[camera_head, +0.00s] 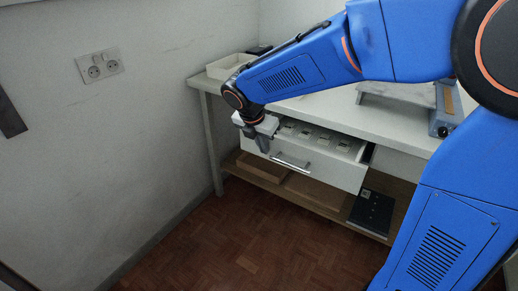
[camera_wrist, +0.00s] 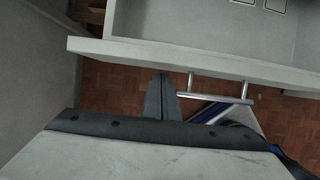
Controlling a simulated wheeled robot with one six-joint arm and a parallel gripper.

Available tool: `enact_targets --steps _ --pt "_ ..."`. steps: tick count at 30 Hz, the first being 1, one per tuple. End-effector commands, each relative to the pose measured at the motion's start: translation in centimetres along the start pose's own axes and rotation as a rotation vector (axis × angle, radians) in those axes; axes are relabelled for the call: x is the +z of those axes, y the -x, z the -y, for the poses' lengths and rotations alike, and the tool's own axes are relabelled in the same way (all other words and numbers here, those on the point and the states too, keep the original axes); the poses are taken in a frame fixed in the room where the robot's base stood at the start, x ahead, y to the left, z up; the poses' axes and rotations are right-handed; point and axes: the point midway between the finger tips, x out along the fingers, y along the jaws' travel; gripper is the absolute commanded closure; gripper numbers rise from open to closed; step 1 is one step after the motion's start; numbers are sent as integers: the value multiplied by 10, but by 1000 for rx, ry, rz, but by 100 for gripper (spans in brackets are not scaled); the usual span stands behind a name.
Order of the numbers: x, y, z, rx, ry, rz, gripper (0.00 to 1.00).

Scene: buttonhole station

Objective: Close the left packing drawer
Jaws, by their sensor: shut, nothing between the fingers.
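The packing drawer (camera_head: 318,165) has a pale front and is pulled out below the white worktop. Several small pale items lie inside it. Its metal bar handle (camera_head: 291,162) is on the front; the handle also shows in the wrist view (camera_wrist: 217,97). My gripper (camera_head: 264,147) is shut and empty, in front of the drawer front and left of the handle. In the wrist view my gripper (camera_wrist: 161,84) points at the drawer front (camera_wrist: 200,59), with its tip close to the handle's left end. I cannot tell whether it touches the front.
A white worktop (camera_head: 400,124) lies above the drawer, with a pale tray (camera_head: 231,66) at its left end and a grey-blue device (camera_head: 446,110) at right. A wooden lower shelf (camera_head: 310,190) holds a dark box (camera_head: 372,212). The floor (camera_head: 240,240) in front is clear.

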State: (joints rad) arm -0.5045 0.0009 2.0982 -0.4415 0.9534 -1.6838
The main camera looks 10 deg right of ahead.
Motion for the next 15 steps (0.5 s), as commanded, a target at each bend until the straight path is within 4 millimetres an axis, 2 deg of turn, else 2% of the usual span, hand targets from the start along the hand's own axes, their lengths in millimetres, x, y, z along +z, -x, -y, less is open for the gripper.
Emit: enact_targets --steps 15 --pt "6 -2 0 0 -1 0 100"
